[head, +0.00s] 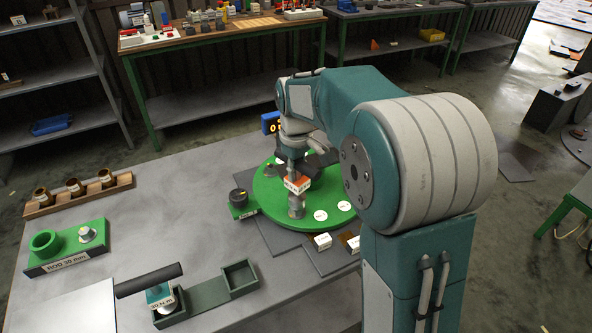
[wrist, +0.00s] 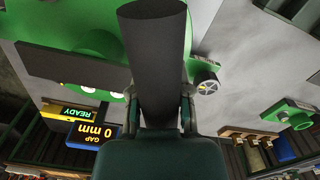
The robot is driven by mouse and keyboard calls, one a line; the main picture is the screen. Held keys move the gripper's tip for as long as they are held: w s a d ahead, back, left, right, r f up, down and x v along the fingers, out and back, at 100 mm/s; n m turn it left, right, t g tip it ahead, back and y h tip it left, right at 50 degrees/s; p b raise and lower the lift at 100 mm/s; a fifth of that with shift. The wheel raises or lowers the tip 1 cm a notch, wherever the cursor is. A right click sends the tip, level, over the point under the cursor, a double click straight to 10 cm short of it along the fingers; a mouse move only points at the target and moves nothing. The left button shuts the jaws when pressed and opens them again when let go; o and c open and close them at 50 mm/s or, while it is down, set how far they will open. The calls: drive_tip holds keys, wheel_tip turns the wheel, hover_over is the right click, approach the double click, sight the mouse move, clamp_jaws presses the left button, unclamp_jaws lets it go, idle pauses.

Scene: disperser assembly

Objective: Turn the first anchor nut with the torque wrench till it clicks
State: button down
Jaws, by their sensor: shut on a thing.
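My gripper (head: 300,158) is shut on the dark handle of a torque wrench, which stands over the green disc. The wrench's orange head (head: 297,183) carries a white label with partly readable lettering. Below the head, a grey metal socket or post (head: 296,207) stands on the green disc (head: 268,208). I cannot tell whether the socket is seated on an anchor nut; the contact is too small to see. In the wrist view the dark handle (wrist: 153,60) runs up from between the fingers and hides what lies behind it.
A second wrench with a teal head (head: 160,294) lies in a green cradle (head: 205,297). A rod block (head: 68,250) and a wooden rack (head: 80,194) stand at left. White boxes lie by the disc's front edge.

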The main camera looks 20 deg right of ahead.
sight(297, 181)
drive_tip(key=shift+f, duration=1.6)
drive_tip(key=shift+m, duration=7.5)
drive_tip(key=shift+n, duration=0.3)
drive_tip(key=shift+r, duration=2.55)
